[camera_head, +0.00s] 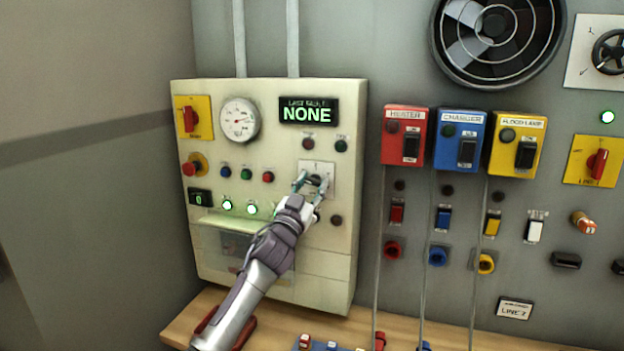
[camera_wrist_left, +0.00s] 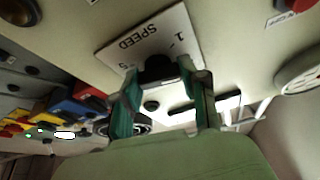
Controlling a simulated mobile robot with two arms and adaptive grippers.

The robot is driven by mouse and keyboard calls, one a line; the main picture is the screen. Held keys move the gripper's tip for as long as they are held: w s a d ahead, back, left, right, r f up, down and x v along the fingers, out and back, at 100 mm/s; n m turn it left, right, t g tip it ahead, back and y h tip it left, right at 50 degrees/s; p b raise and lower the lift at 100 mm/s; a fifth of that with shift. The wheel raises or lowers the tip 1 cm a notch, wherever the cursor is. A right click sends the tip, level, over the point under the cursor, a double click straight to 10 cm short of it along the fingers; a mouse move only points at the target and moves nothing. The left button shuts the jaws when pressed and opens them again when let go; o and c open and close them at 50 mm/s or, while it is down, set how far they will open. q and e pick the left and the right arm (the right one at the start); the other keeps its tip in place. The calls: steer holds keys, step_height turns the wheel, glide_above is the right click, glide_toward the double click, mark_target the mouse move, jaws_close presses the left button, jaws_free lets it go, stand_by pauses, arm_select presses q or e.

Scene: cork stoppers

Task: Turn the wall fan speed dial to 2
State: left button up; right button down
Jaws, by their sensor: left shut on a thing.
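The speed dial (camera_wrist_left: 158,68) is a dark knob on a white plate (camera_wrist_left: 180,30) marked SPEED, seen upside down in the left wrist view. In the head view the plate (camera_head: 327,167) is on the right part of the cream control panel. My left gripper (camera_head: 311,184) is at the plate, its green fingers on either side of the dial, shut on it. The fingers also show in the left wrist view (camera_wrist_left: 166,80). The dial's pointer is hidden, so its setting cannot be read. The wall fan (camera_head: 495,25) is at the upper right. My right gripper is not in view.
The cream panel (camera_head: 290,265) also carries a gauge (camera_head: 239,120), a display reading NONE (camera_head: 308,111) and several buttons and lamps. Red, blue and yellow switch boxes (camera_head: 403,150) hang to its right. A wooden bench (camera_head: 185,318) lies below.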

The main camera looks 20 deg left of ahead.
arm_select(q)
steer(key=shift+m+g+h+p, duration=0.4)
steer(key=shift+m+h+p, duration=0.7)
steer(key=shift+m, duration=1.5)
steer(key=o, duration=1.1)
steer(key=shift+o, duration=0.2)
steer(key=shift+a, duration=0.1)
steer(key=shift+s+f, duration=0.25)
steer(key=shift+s, duration=0.05)
steer(key=v, duration=1.1)
steer(key=shift+s, duration=0.15)
steer(key=shift+a, duration=0.1)
